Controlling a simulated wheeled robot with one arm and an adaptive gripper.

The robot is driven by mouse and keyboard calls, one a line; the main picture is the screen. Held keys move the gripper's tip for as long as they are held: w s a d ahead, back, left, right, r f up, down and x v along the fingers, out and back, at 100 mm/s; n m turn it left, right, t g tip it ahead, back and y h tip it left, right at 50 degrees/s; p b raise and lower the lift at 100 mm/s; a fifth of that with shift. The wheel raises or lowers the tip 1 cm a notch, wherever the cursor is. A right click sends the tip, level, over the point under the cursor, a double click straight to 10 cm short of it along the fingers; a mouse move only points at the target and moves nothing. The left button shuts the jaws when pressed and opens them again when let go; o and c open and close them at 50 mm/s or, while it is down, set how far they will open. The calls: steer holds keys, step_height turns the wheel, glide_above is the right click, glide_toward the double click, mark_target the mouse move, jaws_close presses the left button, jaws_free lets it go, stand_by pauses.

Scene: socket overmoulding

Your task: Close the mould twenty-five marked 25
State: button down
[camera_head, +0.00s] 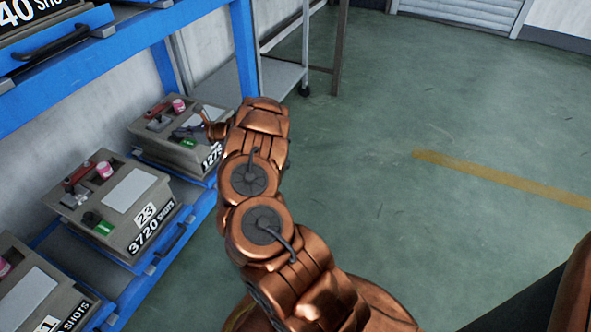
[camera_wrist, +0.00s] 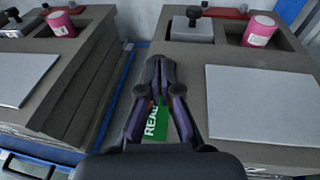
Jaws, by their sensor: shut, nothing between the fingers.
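A grey-brown mould (camera_head: 147,147) sits on the blue shelf at the back, with "127" partly legible on its front. My arm hides the rest of that face, and no 25 is readable. The same mould seems to be the right one in the wrist view (camera_wrist: 275,152), with a pale plate (camera_wrist: 262,105), a pink cylinder (camera_wrist: 258,31), a metal block with a black knob (camera_wrist: 192,27) and a red part (camera_wrist: 225,12) behind. My gripper (camera_wrist: 162,62) is shut and empty, in front of a green tag (camera_wrist: 156,128) at this mould's left side. Contact cannot be told.
Mould 23 (camera_head: 119,243), marked 3720 shots, stands nearer on the same blue shelf (camera_head: 128,286). Another mould (camera_head: 35,290) is at lower left. A blue upper shelf (camera_head: 110,60) hangs above. Green floor (camera_head: 420,90) is clear to the right.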

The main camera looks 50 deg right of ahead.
steer(key=shift+w+a+r, duration=0.2)
steer(key=shift+w+a, duration=0.05)
steer(key=shift+a, duration=0.05)
steer(key=shift+s, duration=0.1)
steer(key=p+v, duration=0.5)
steer(key=v, duration=0.9)
steer(key=shift+d+f, duration=0.25)
steer(key=shift+d, duration=0.15)
steer(key=shift+s+d, duration=0.1)
steer(key=shift+s, duration=0.1)
